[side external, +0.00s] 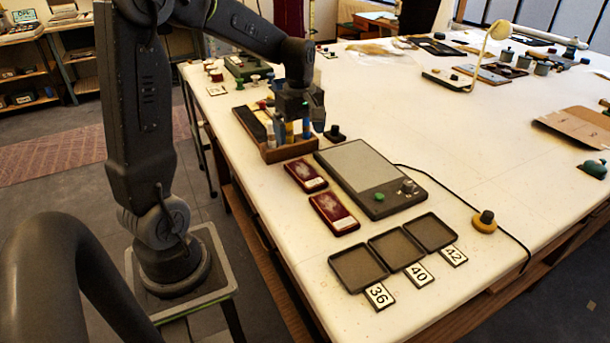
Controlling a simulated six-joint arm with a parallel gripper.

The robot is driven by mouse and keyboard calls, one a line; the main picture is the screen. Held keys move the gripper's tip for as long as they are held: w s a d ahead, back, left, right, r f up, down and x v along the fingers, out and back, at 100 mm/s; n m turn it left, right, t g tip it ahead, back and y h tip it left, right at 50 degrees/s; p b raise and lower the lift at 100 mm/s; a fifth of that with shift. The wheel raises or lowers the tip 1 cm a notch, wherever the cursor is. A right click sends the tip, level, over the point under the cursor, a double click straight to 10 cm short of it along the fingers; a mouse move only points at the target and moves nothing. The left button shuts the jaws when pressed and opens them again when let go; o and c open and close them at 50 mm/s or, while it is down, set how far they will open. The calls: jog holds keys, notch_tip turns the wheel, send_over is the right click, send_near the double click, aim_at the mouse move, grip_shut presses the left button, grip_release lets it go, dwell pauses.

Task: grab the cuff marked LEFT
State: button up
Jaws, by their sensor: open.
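Two dark red flat pieces, possibly cuffs or cases, lie on the table's left side, each with a small white label: the farther piece (305,175) and the nearer piece (334,213). The label writing is too small to read, so I cannot tell which is marked LEFT. My gripper (300,112) is open, pointing down over a wooden box (290,152) of upright bottles or tubes, behind the two red pieces. It is apart from both of them. The fingertips partly overlap the bottles in the picture, and I cannot tell whether they touch.
A dark flat device (369,166) with a grey panel lies right of the red pieces. Three empty dark trays (357,268) with cards 36, 40 and 42 are in front. A yellow-based knob (484,222) and a cable lie to the right. The table's middle is clear.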

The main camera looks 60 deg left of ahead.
send_over(304, 171)
jog(key=f, duration=0.5)
jog(key=shift+s+a+f, duration=0.1)
jog(key=shift+s+a, duration=0.2)
jog(key=shift+s, duration=0.05)
jog(key=shift+w+d+f, duration=0.15)
jog(key=shift+f, duration=1.25)
jog(key=shift+w+d+f, duration=0.1)
jog(key=shift+w+f, duration=0.05)
jog(key=shift+f, duration=1.2)
jog(key=c, duration=1.1)
jog(key=shift+r, duration=0.1)
